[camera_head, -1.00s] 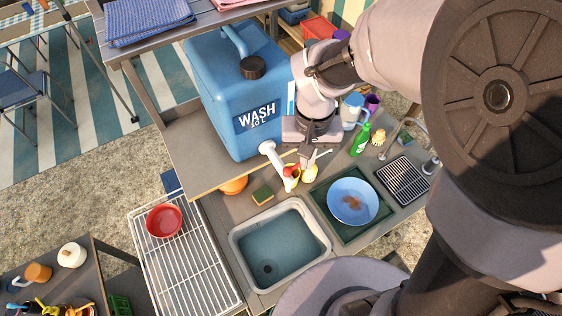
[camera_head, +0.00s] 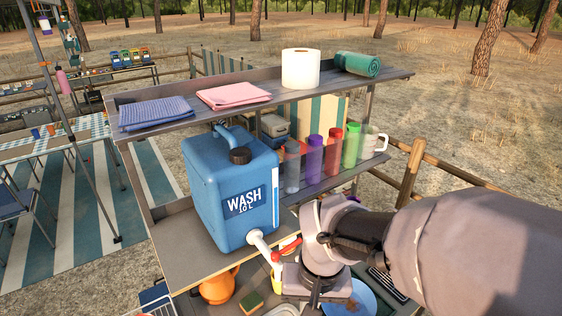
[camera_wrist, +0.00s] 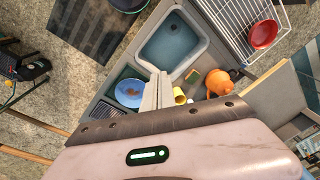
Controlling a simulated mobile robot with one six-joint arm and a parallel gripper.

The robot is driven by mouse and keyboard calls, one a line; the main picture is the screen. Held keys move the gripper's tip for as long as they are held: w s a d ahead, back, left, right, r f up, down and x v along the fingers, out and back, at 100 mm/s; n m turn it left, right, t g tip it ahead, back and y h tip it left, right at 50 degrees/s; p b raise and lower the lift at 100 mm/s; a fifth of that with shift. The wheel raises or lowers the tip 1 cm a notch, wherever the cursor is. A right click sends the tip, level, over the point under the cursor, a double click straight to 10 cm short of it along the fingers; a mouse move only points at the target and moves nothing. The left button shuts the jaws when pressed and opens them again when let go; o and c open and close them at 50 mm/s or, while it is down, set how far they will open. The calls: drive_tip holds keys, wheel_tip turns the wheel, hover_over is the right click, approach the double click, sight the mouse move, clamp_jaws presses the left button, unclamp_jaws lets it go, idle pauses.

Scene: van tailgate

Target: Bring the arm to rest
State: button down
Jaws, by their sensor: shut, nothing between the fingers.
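My gripper (camera_head: 314,291) hangs over the wash counter, just right of the white tap of the blue water jug (camera_head: 212,185) in the head view. In the wrist view my gripper (camera_wrist: 158,90) has its two pale fingers together, with nothing between them. They point out over the counter, between the blue plate (camera_wrist: 130,92) and a yellow container (camera_wrist: 179,96). The fingertips seem to hang above the counter; their exact height is hard to tell. In the head view my forearm comes in from the right edge and hides part of the counter.
The grey sink basin (camera_wrist: 172,50), an orange pot (camera_wrist: 219,82) and a red bowl (camera_wrist: 264,34) on a wire rack lie below. An upper shelf with folded cloths (camera_head: 234,95) and a paper roll (camera_head: 300,69) stands behind. Several coloured bottles (camera_head: 314,158) stand on a lower shelf.

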drive_tip(key=s+d+f+m+t+b, duration=0.2)
drive_tip(key=s+f+b, duration=0.3)
drive_tip(key=b, duration=0.8)
drive_tip(key=s+d+f+m+t+y+b, duration=0.1)
drive_tip(key=s+f+b, duration=0.4)
drive_tip(key=f+b, duration=0.7)
drive_tip(key=shift+s+d+m+t+b, duration=0.15)
drive_tip(key=shift+d+m+t+b, duration=0.3)
drive_tip(key=shift+d+t, duration=0.5)
drive_tip(key=shift+f, duration=0.15)
